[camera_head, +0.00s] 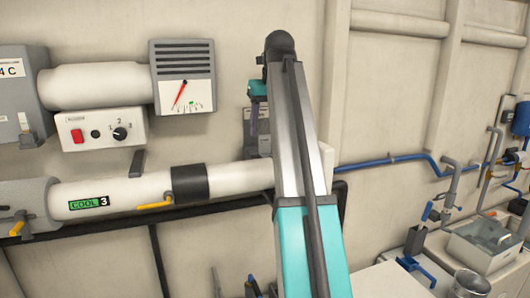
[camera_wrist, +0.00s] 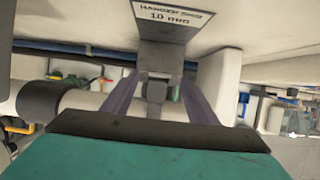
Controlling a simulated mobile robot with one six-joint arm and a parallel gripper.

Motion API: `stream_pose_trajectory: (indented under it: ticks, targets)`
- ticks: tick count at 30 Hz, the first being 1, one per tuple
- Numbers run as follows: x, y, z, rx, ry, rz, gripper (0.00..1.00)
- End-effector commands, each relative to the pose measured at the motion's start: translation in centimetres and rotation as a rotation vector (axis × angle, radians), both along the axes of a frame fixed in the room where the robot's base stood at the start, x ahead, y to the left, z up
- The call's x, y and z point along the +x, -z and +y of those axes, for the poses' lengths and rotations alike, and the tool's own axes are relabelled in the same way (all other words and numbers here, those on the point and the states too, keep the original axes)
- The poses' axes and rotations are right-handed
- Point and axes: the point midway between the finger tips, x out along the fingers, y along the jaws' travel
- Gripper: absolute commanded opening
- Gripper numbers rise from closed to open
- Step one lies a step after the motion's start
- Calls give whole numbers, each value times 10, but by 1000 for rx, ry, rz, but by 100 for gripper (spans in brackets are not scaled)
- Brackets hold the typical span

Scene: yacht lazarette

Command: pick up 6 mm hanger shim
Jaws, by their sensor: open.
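I cannot make out a 6 mm hanger shim for certain in either view. In the wrist view a grey bracket (camera_wrist: 162,52) hangs under a label plate (camera_wrist: 174,14), whose blurred text seems to read "HANGER" and "10". My gripper (camera_wrist: 158,82) is open, its two purple-grey fingers on either side of the bracket's lower part; I cannot tell whether they touch it. Small dark and green shapes show between the fingers, too blurred to name. In the head view my gripper (camera_head: 254,124) is at the wall, largely hidden behind my arm.
A white pipe (camera_head: 130,192) marked "COOL 3" runs along the wall, with a yellow lever (camera_head: 155,205). A switch box (camera_head: 101,129) and a gauge box (camera_head: 183,77) are above it. A blue pipe (camera_head: 390,159), a grey bin (camera_head: 485,246) and a metal cup (camera_head: 469,283) are at right.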

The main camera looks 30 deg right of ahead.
Motion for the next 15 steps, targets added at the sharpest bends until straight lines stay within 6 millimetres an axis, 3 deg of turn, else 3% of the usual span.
stream_pose_trajectory:
  ticks: [8,15]
  targets:
    - [1,2,0,1,-1,1,53]
    - [4,16,0,1,-1,2,53]
